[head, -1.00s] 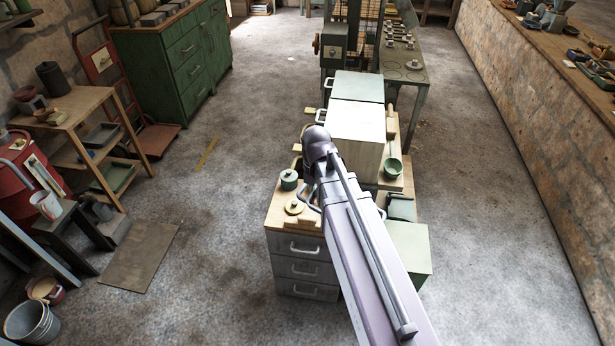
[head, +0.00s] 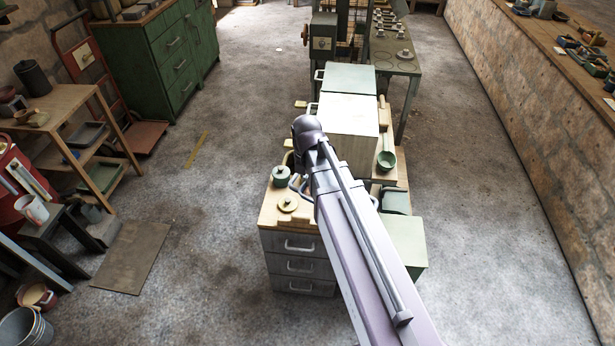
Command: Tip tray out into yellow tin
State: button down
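My arm reaches forward from the bottom of the head view, and its elbow stands over the workbench; my gripper is hidden below or behind it. I cannot single out the task's tray for certain. A shallow grey-blue tray (head: 86,134) lies on the wooden shelf at the left, and a green tray (head: 103,178) lies on its lower level. No clearly yellow tin can be made out. A small yellowish thing (head: 287,158) shows only partly beside my elbow, too small to identify.
A large pale box (head: 348,130) stands behind. A green cup (head: 386,161) is to its right. Open floor (head: 480,220) lies right and left.

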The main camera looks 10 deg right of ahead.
jog(key=w+d+m, duration=0.3)
jog(key=w+d, duration=0.2)
jog(key=w, duration=1)
jog(key=w+d+f+m+g+b, duration=0.1)
jog(key=w+d+m, duration=0.3)
jog(key=w, duration=1.2)
jog(key=w+d+m, duration=0.4)
jog(key=w+d, duration=0.2)
jog(key=w, duration=0.9)
jog(key=shift+w+d+f+g+b, duration=0.2)
jog(key=shift+w+f+g+b, duration=0.1)
jog(key=shift+g+b, duration=0.1)
jog(key=shift+s+r, duration=0.1)
jog(key=s+a+r+t+h+p, duration=0.2)
jog(key=s+a+r+t+p, duration=0.1)
jog(key=s+r+t+p, duration=0.1)
notch_tip(320, 180, up, 2)
jog(key=shift+s+r+h+p, duration=0.1)
jog(key=shift+s+h+p, duration=0.25)
jog(key=shift+p, duration=0.55)
jog(key=shift+a, duration=0.1)
jog(key=shift+s+a+r+t, duration=0.15)
jog(key=shift+s+a+t, duration=0.15)
jog(key=shift+s, duration=0.1)
